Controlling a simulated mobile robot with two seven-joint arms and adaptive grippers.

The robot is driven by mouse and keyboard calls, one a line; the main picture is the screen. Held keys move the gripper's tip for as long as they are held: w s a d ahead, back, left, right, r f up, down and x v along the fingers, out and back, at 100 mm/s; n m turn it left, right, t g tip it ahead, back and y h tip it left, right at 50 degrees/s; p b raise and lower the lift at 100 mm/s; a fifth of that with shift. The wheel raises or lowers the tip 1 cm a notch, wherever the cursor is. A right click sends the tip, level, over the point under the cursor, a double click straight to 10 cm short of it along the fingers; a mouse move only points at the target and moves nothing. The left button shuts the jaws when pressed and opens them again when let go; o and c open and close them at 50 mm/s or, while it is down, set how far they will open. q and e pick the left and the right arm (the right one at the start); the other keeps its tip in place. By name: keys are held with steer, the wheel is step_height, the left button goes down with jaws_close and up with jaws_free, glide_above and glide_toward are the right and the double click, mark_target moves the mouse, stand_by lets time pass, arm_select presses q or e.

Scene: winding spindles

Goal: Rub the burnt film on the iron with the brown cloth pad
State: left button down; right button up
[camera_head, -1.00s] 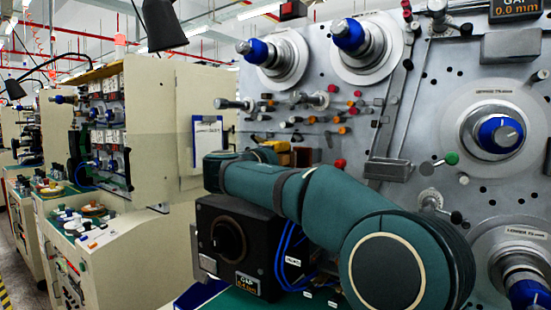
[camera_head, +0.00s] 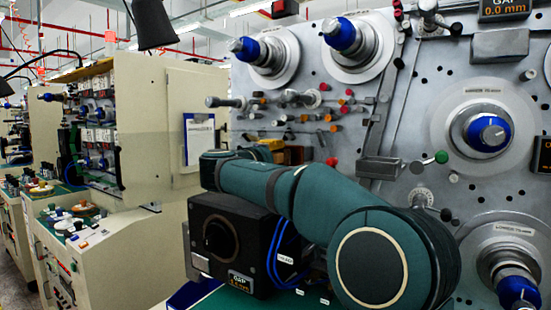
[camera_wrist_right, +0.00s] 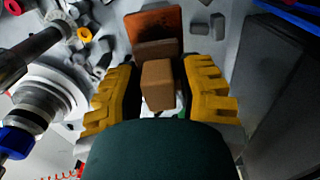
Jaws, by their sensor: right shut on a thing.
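My right gripper (camera_wrist_right: 158,90) has yellow ridged fingers on both sides of a small brown block, the cloth pad (camera_wrist_right: 157,84), and is shut on it. Just beyond the pad in the right wrist view is an orange-brown plate (camera_wrist_right: 154,22) with a darker brown lower edge; it looks like the iron with the burnt film. I cannot tell whether the pad touches it. In the head view my green right arm reaches toward the machine panel, and only a little of the right gripper (camera_head: 291,155) shows beyond it. The pad cannot be made out there. My left gripper is not in view.
The grey machine panel (camera_head: 415,130) carries blue-capped spindles (camera_head: 490,132), rollers and knobs around the arm. A black box (camera_head: 228,245) with blue cables stands below the arm. A clipboard (camera_head: 200,140) hangs on the beige cabinet at left. More machines stand further left.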

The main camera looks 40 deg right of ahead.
mark_target(288, 157)
steer(key=shift+x, duration=0.8)
steer(key=shift+s+d+f+b, duration=0.1)
steer(key=shift+s+d+b, duration=0.1)
steer(key=shift+s+b, duration=0.4)
steer(key=shift+s+d+b, duration=0.2)
steer(key=shift+s+b, duration=0.15)
steer(key=shift+s, duration=0.3)
steer(key=shift+s+d+b, duration=0.2)
steer(key=shift+s+b, duration=0.1)
steer(key=shift+s, duration=0.35)
steer(key=shift+w+a+p, duration=0.15)
steer(key=shift+w+p, duration=0.2)
steer(key=shift+w, duration=0.15)
steer(key=shift+w+a+p, duration=0.2)
steer(key=shift+w+p, duration=0.15)
steer(key=shift+w, duration=0.35)
steer(key=shift+w+a+p, duration=0.2)
steer(key=shift+w+p, duration=0.1)
steer(key=shift+w, duration=0.4)
